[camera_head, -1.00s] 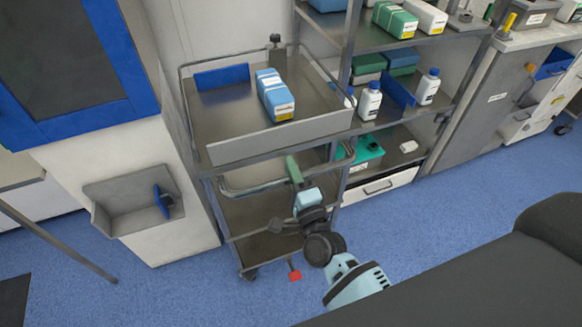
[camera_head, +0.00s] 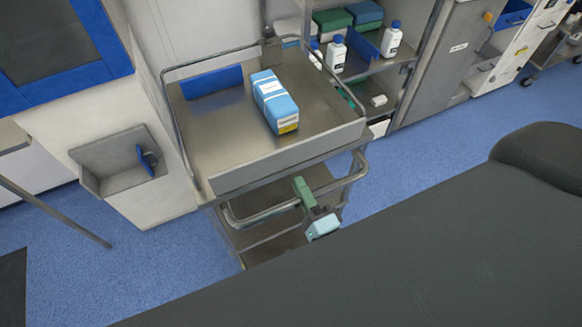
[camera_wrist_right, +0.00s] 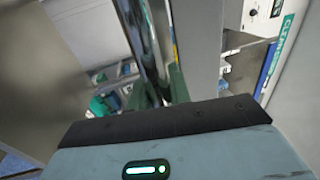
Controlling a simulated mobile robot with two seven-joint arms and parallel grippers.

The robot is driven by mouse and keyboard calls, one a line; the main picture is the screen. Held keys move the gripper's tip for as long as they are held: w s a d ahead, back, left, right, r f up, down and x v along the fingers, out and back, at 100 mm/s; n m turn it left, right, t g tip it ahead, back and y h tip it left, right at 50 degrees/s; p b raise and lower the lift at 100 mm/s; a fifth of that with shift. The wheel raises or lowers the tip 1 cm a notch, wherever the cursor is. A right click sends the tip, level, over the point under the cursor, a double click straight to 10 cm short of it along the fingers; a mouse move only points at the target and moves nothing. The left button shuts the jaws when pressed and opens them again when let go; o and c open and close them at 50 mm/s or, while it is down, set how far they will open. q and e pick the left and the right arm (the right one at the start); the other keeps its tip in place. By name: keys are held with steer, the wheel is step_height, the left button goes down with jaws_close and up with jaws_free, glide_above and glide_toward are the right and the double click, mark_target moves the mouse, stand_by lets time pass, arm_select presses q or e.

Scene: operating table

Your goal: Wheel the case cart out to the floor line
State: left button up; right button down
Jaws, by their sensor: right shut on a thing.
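The case cart (camera_head: 206,128) is a steel trolley with a raised rail and a curved front push handle (camera_head: 262,214). A blue-and-white box (camera_head: 274,100) lies on its top deck beside a blue panel (camera_head: 211,82). My right gripper (camera_head: 304,192) has green fingers, shut on the handle at the cart's front right. In the right wrist view the fingers (camera_wrist_right: 160,92) are around a shiny bar. My left gripper is out of view. The cart's wheels are hidden behind the dark padded table. I cannot make out a floor line.
The dark padded operating table (camera_head: 400,240) fills the front and covers the floor before the cart. A white cabinet with a metal bin (camera_head: 118,168) stands left. Shelving with bottles (camera_head: 338,52) stands behind right. Blue floor (camera_head: 440,125) is open at right.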

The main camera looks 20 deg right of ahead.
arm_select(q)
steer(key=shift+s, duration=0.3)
arm_select(e)
steer(key=shift+s+d, duration=0.1)
steer(key=shift+s, duration=2.25)
steer(key=c, duration=1.3)
jaws_free()
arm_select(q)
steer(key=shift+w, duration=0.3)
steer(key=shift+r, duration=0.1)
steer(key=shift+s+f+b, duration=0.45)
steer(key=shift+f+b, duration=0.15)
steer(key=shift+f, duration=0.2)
arm_select(e)
steer(key=s+f, duration=0.1)
steer(key=s, duration=0.6)
steer(key=shift+s+f, duration=0.25)
steer(key=shift+s, duration=0.1)
